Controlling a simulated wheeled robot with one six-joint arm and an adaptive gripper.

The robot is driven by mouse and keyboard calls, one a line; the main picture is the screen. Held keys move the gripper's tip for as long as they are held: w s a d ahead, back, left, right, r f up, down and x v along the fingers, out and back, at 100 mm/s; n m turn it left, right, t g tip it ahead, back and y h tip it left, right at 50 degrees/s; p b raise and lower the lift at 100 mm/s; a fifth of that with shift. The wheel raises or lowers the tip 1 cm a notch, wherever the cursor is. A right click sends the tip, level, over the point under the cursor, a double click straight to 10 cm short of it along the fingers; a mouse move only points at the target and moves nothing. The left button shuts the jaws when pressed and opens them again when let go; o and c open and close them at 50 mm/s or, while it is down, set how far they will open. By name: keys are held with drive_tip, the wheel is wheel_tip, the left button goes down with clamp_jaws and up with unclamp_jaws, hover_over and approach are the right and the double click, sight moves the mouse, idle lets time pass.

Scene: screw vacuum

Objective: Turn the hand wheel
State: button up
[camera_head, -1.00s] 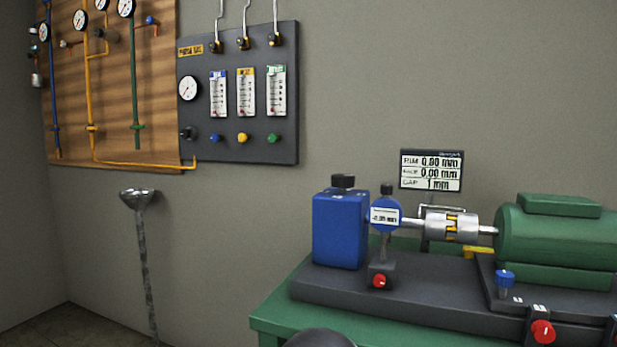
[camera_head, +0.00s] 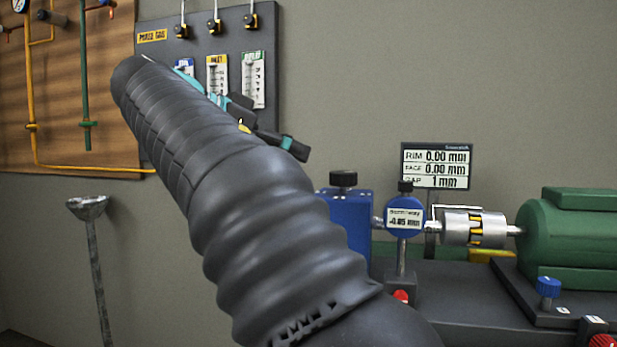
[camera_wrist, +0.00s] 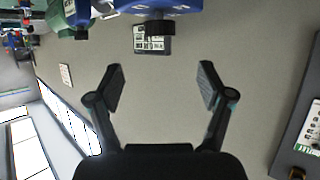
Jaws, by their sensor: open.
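No part is clearly recognisable as the hand wheel. Candidates are the black knob (camera_head: 343,178) on top of the blue block (camera_head: 350,218), the blue knob (camera_head: 548,286) and red knobs (camera_head: 401,296) on the machine base. In the wrist view a black knob (camera_wrist: 160,28) on a blue body shows at the top. My gripper (camera_wrist: 160,68) is open and empty, its fingers spread apart before the grey wall, touching nothing. In the head view my arm crosses the middle and hides part of the blue block and the gauge panel.
The dark panel (camera_head: 267,30) with flow tubes hangs behind my arm and shows at the right of the wrist view (camera_wrist: 295,120). A display (camera_head: 436,165), coupling (camera_head: 474,228) and green motor (camera_head: 580,235) are at right. A metal funnel stand (camera_head: 88,208) is at left.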

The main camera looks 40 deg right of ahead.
sight(339, 173)
drive_tip(key=x, duration=0.6)
drive_tip(key=b+x, duration=0.1)
drive_tip(key=x, duration=0.6)
drive_tip(key=shift+d+r, duration=0.15)
drive_tip(key=shift+d, duration=0.15)
drive_tip(key=c, duration=1.2)
